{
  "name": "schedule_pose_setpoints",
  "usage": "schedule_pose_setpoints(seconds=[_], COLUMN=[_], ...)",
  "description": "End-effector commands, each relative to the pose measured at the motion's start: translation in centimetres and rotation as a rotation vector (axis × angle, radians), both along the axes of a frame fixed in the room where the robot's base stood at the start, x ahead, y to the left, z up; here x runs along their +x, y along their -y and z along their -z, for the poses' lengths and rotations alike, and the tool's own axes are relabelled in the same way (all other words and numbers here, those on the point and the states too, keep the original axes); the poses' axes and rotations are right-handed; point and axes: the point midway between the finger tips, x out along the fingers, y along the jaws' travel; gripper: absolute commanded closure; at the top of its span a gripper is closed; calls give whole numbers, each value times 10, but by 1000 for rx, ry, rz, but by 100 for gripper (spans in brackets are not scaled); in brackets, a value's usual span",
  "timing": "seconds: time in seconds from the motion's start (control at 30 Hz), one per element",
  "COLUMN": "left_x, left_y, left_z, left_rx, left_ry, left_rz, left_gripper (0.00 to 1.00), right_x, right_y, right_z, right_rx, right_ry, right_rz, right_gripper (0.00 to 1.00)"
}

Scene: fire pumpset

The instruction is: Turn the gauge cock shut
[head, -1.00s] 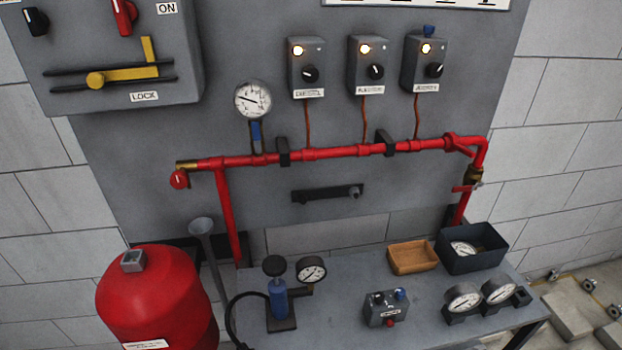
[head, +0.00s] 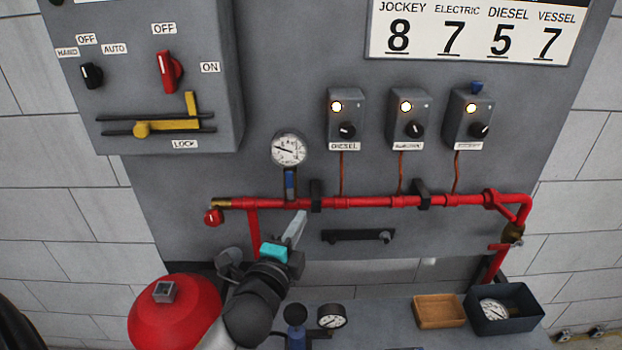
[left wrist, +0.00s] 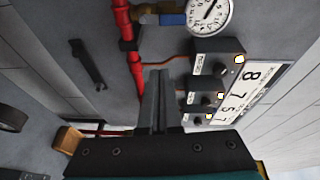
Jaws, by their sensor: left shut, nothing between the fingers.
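The gauge cock's blue lever (head: 291,184) hangs in line with the stem below the round white pressure gauge (head: 289,149), just above the red pipe (head: 370,202). In the left wrist view the blue lever (left wrist: 172,19) lies between the red pipe (left wrist: 122,20) and the gauge (left wrist: 209,14). My left gripper (head: 298,225) is shut and empty, its fingers pointing up just below the pipe and slightly right of the lever. In the left wrist view the closed fingers (left wrist: 157,75) appear apart from the lever. My right gripper is out of view.
Three grey controller boxes (head: 346,115) with lit lamps are right of the gauge. A black bracket (head: 316,195) clasps the pipe close to the lever's right. A red vessel (head: 165,315) stands below left. A wooden tray (head: 439,311) and dark bin (head: 505,312) sit on the bench.

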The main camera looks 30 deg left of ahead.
Motion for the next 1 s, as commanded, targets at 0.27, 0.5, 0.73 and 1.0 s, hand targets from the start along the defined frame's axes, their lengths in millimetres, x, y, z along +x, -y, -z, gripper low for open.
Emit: schedule_pose_setpoints(seconds=[0.27, 0.5, 0.73, 1.0], left_x=[17, 52, 88, 87], left_y=[-3, -11, -18, -43], left_z=[-18, -19, -17, -17], left_rx=[77, 73, 72, 72], left_ry=[40, 39, 38, 32], left_rz=[16, 15, 14, 13], left_gripper=[100, 100, 100, 100], right_x=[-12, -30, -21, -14], right_y=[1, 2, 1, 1], right_z=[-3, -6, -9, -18], right_rx=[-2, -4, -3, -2], right_ry=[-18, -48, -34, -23], right_rz=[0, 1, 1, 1], right_gripper=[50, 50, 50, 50])
